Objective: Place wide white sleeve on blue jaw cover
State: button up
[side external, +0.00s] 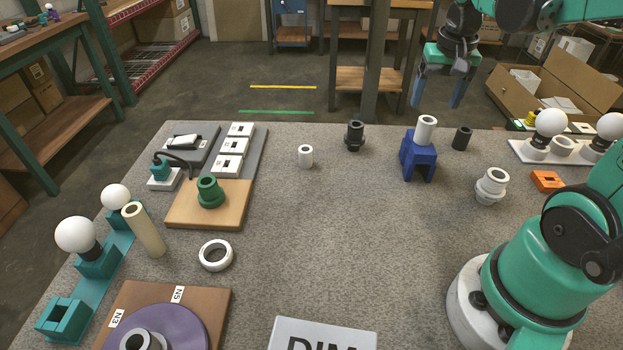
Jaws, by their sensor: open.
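The wide white sleeve (426,131) stands upright on top of the blue jaw cover (417,161), near the far edge of the table and right of centre. Its open end faces up, and its lower end meets the cover's top; the exact contact is hard to see. My gripper (439,100) hangs above and beyond the sleeve in the picture, fingers pointing down. Its two blue fingers are apart with nothing between them. The gripper is clear of the sleeve. A smaller white sleeve (305,157) stands alone on the table to the left.
A black socket (355,136) stands left of the jaw cover, and a black sleeve (462,138) stands right of it. A white stepped fitting (490,187) and an orange block (546,181) lie farther right. A white ring (215,255) lies left. The table's middle (350,230) is clear.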

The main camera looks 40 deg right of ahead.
notch_tip(320, 180, up, 6)
jog(key=a+f+n+t, duration=0.3)
jog(key=a+n, duration=0.1)
jog(key=a, duration=0.4)
jog(key=a+f+n+t+y, duration=0.1)
jog(key=a+f+n+t, duration=0.2)
jog(key=a+n, duration=0.2)
jog(key=w+a, duration=0.1)
jog(key=a, duration=0.2)
jog(key=shift+a+f, duration=0.15)
jog(key=shift+f, duration=0.15)
